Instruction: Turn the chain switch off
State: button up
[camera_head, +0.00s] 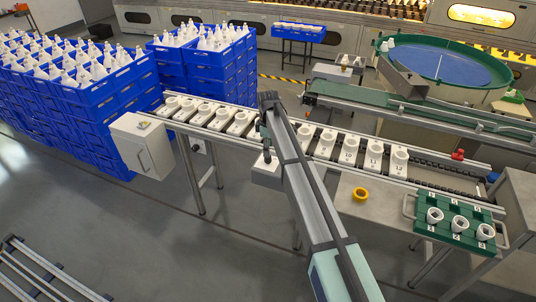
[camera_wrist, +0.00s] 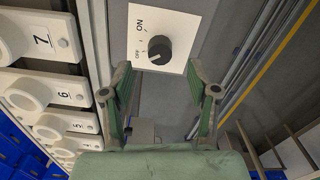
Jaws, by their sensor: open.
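The chain switch is a round black knob (camera_wrist: 159,49) on a white plate (camera_wrist: 177,18) marked ON and OFF, in the wrist view. A small pale mark shows on the knob's lower left; I cannot tell exactly which label it points at. My gripper (camera_wrist: 158,70) is open and empty, with one green-grey finger on each side below the knob in the picture, apart from it. In the head view my gripper (camera_head: 266,148) is over the front edge of the conveyor, near a light grey box (camera_head: 266,175).
White numbered socket carriers (camera_head: 349,151) line the chain conveyor (camera_head: 425,178). A grey cabinet (camera_head: 142,147) stands at its left. Blue crates (camera_head: 100,106) fill the left back.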

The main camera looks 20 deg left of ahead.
notch_tip(320, 180, up, 7)
jog(key=shift+r, duration=0.2)
dwell(0.5)
